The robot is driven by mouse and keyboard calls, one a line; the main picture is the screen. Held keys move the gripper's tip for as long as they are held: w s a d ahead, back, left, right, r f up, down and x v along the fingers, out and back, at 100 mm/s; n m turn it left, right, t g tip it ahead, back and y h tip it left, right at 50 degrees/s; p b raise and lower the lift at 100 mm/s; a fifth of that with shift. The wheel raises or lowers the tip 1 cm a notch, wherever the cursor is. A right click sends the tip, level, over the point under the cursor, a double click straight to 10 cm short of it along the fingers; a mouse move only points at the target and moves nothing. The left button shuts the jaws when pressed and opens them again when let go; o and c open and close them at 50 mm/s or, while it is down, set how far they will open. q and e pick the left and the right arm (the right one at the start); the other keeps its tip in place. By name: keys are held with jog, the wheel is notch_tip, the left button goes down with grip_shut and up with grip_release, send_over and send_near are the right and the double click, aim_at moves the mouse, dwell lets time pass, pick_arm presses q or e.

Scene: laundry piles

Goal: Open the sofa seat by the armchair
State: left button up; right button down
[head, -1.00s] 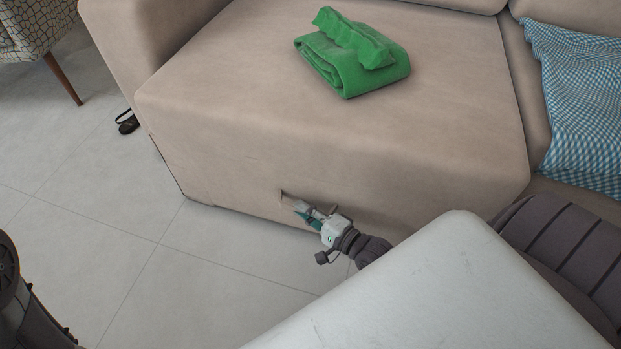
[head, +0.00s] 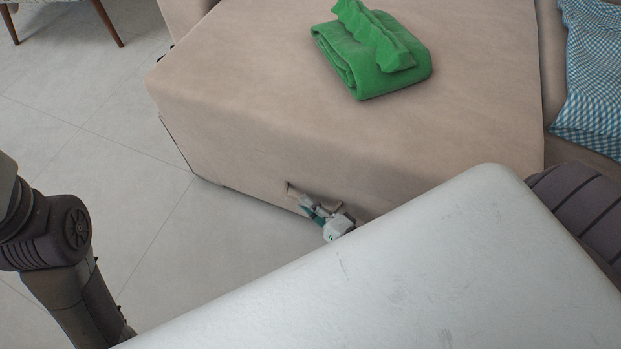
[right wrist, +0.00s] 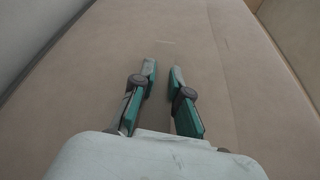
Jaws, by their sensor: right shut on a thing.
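The beige sofa seat (head: 235,95) nearest the patterned armchair (head: 60,12) fills the upper middle of the head view, its front facing me. My right gripper (head: 304,201) is at the low front of this seat and shut on the seat's pull strap (head: 290,188), which shows only in small part. In the right wrist view the two fingers (right wrist: 160,76) point at the beige fabric; the held part is hard to see. A folded green cloth (head: 372,60) lies on the seat. My left gripper is not in view.
A blue checked cushion (head: 590,85) lies on the sofa at the right. Bare tiled floor (head: 130,150) is free to the left of the seat. The sofa arm (head: 180,14) stands behind the seat's left corner.

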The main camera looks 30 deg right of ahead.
jog(key=shift+s+a+f, duration=0.1)
jog(key=shift+s, duration=0.05)
jog(key=c, duration=1.2)
grip_release()
